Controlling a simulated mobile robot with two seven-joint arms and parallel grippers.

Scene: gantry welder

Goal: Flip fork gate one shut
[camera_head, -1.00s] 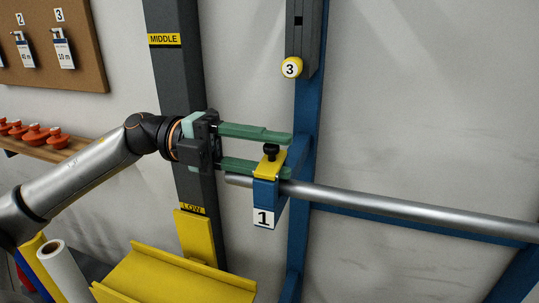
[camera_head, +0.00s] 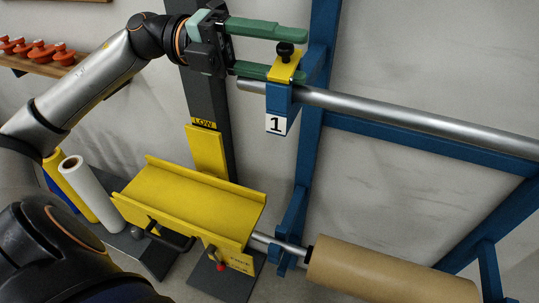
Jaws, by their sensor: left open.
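Fork one is a blue bracket (camera_head: 279,97) with a white "1" plate (camera_head: 276,124) on the blue upright. Its gate is a yellow plate (camera_head: 286,68) with a black knob (camera_head: 286,50) standing on it. The yellow plate lies across the top of the fork, above the steel bar (camera_head: 400,117); whether it is fully seated I cannot tell. My left gripper (camera_head: 303,54) is open, its green fingers reaching in from the left. The knob shows between the upper and lower fingers, with no clear grip on it. My right gripper is out of view.
A yellow trough (camera_head: 185,200) stands below the gripper, beside a dark column (camera_head: 210,110). A brown roll (camera_head: 390,270) on a lower bar is at bottom right. White roll (camera_head: 90,188) stands at left.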

